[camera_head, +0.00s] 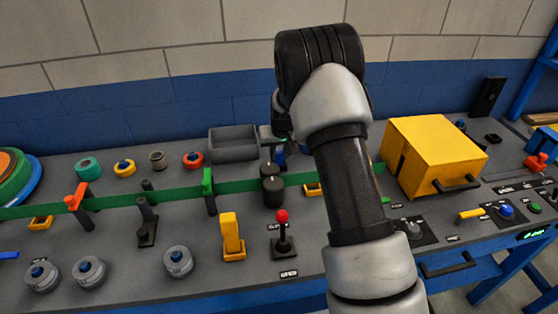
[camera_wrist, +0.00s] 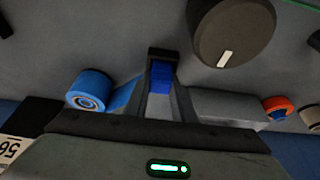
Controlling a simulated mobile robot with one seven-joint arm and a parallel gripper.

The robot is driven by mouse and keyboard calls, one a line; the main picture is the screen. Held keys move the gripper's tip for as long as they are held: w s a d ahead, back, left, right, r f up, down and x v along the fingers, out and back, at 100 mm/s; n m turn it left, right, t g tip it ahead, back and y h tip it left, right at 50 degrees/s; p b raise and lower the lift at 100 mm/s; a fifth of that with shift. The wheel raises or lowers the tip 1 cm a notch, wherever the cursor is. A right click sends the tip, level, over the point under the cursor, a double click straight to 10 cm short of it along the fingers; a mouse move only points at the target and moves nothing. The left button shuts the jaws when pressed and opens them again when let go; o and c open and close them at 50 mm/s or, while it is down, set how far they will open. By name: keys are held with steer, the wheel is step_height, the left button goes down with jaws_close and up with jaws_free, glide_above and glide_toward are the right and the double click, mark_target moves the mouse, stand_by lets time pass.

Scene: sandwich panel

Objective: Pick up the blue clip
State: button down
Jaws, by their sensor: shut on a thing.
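The blue clip (camera_wrist: 160,78) shows as a small blue block between the fingertips of my gripper (camera_wrist: 160,90) in the wrist view. The fingers are shut on it, and they hide part of its shape. In the head view a blue patch (camera_head: 279,157) shows just left of my arm, by the gripper, which is mostly hidden there. I cannot tell whether the clip touches the panel.
A blue roll (camera_wrist: 90,91) lies left of my fingers, and a dark round knob (camera_wrist: 232,32) is close on the right. A grey bin (camera_head: 234,147) stands left of my arm, a yellow box (camera_head: 433,150) to its right. A green strip (camera_head: 110,200) crosses the panel.

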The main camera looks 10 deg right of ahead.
mark_target(279, 153)
step_height(279, 153, up, 10)
steer(key=shift+r, duration=0.1)
stand_by(0.4)
steer(key=shift+r+p, duration=0.4)
steer(key=shift+p, duration=0.1)
